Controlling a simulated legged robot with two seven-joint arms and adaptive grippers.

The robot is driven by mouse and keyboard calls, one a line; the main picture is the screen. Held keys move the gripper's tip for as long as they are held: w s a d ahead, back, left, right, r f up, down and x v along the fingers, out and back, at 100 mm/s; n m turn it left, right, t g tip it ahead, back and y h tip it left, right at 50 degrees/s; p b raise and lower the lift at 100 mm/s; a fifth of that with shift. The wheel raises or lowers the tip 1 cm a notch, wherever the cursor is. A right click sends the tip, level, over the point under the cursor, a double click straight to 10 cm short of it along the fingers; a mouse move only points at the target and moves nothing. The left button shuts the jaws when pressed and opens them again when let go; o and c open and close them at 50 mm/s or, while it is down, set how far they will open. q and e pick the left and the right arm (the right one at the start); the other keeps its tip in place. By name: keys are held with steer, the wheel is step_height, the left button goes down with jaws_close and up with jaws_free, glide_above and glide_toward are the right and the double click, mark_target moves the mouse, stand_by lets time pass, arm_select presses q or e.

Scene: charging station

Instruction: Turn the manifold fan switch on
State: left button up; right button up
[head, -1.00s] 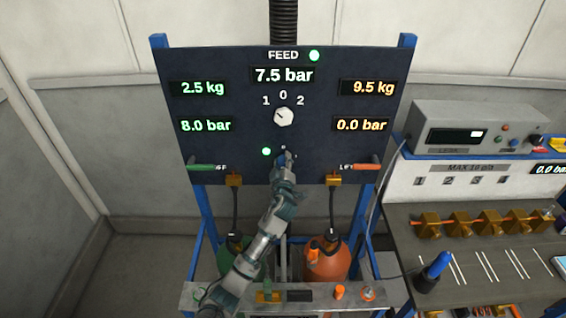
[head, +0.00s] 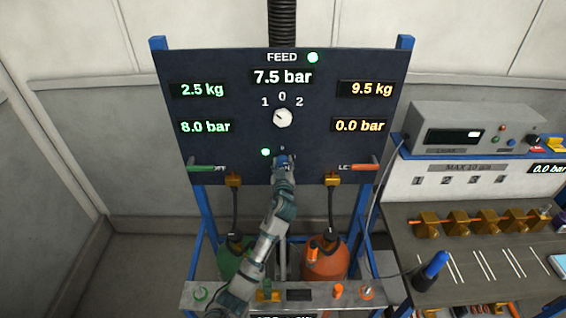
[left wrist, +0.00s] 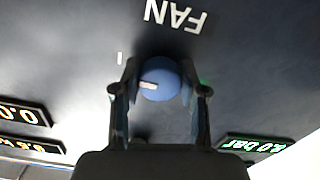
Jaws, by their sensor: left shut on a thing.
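The fan switch is a round blue knob (left wrist: 160,80) with a white mark on its face, under the upside-down FAN label (left wrist: 175,15) in the left wrist view. My left gripper (left wrist: 160,92) has one finger on each side of the knob and is shut on it. The white mark points toward the picture's left, and a small white tick stands on the panel up and left of the knob. In the head view my left gripper (head: 283,168) is at the lower middle of the dark panel (head: 225,155) and mostly hides the knob. My right gripper is out of view.
A green lamp (head: 265,152) glows left of the switch. A white selector dial (head: 282,117) sits above it. A green lever (head: 203,168) and an orange lever (head: 362,167) flank the panel's lower edge. Green (head: 234,259) and orange (head: 325,258) cylinders stand below.

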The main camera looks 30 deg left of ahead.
arm_select(q)
steer(key=m, duration=0.2)
steer(key=m+p, duration=0.2)
steer(key=m, duration=0.1)
steer(key=shift+r+m, duration=0.25)
steer(key=shift+m, duration=0.05)
steer(key=m+p, duration=0.2)
steer(key=m, duration=0.2)
steer(key=shift+w, duration=0.1)
steer(key=shift+f+m, duration=0.1)
steer(key=shift+m, duration=0.7)
steer(key=o, duration=1.1)
steer(key=shift+d, duration=0.1)
